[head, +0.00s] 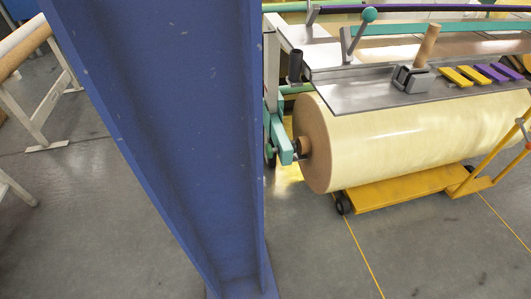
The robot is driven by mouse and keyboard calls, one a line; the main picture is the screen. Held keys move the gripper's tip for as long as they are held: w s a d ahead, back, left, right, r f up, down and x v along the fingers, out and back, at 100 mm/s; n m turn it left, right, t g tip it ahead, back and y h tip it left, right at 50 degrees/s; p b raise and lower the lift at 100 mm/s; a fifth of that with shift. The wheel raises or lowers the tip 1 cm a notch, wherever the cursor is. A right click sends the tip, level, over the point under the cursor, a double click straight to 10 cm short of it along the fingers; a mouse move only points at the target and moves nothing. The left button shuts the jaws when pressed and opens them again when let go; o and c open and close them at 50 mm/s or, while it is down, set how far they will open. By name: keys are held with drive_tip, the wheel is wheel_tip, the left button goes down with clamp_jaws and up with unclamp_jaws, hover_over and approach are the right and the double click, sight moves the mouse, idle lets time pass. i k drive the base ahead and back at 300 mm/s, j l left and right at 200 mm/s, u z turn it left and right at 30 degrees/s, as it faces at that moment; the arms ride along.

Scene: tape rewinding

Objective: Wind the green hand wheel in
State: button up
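I cannot clearly make out a green hand wheel. A small green part (269,151) shows beside the teal bracket (281,140) at the left end of the big roll, partly hidden by a blue beam; I cannot tell if it is a wheel. A teal ball knob (369,15) tops a grey lever above the machine's grey plate (350,83). The large pale yellow roll (420,140) lies level below that plate, its brown core pointing left. My gripper is not in view.
A tall blue steel beam (175,140) stands close in front and hides the machine's left side. A yellow wheeled trolley (405,188) sits under the roll. A white rack (45,110) with a roll stands at far left. Grey floor (320,265) is clear in front.

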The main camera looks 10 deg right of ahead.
sight(269, 149)
drive_tip(key=j+u, duration=0.1)
drive_tip(key=u, duration=0.2)
drive_tip(key=j+u, duration=0.15)
drive_tip(key=u, duration=0.15)
drive_tip(key=i+j+u, duration=0.2)
drive_tip(key=j, duration=0.4)
drive_tip(key=i+j+u, duration=0.2)
drive_tip(key=i+j, duration=0.3)
drive_tip(key=i+j+u, duration=0.2)
drive_tip(key=i+j, duration=0.2)
drive_tip(key=j, duration=0.15)
drive_tip(key=i+j+z, duration=0.1)
drive_tip(key=i, duration=0.35)
drive_tip(key=i+j, duration=0.15)
drive_tip(key=i, duration=0.3)
drive_tip(key=i+j+z, duration=0.15)
drive_tip(key=i, duration=0.25)
drive_tip(key=i+l+z, duration=0.2)
drive_tip(key=i+z, duration=0.55)
drive_tip(key=i, duration=0.2)
drive_tip(key=i+j+z, duration=0.1)
drive_tip(key=i+z, duration=0.3)
drive_tip(key=i+j+z, duration=0.35)
drive_tip(key=i, duration=0.15)
drive_tip(key=i+l+z, duration=0.1)
drive_tip(key=i+z, duration=0.85)
drive_tip(key=i+j+z, duration=0.2)
drive_tip(key=z, duration=0.25)
drive_tip(key=i, duration=0.1)
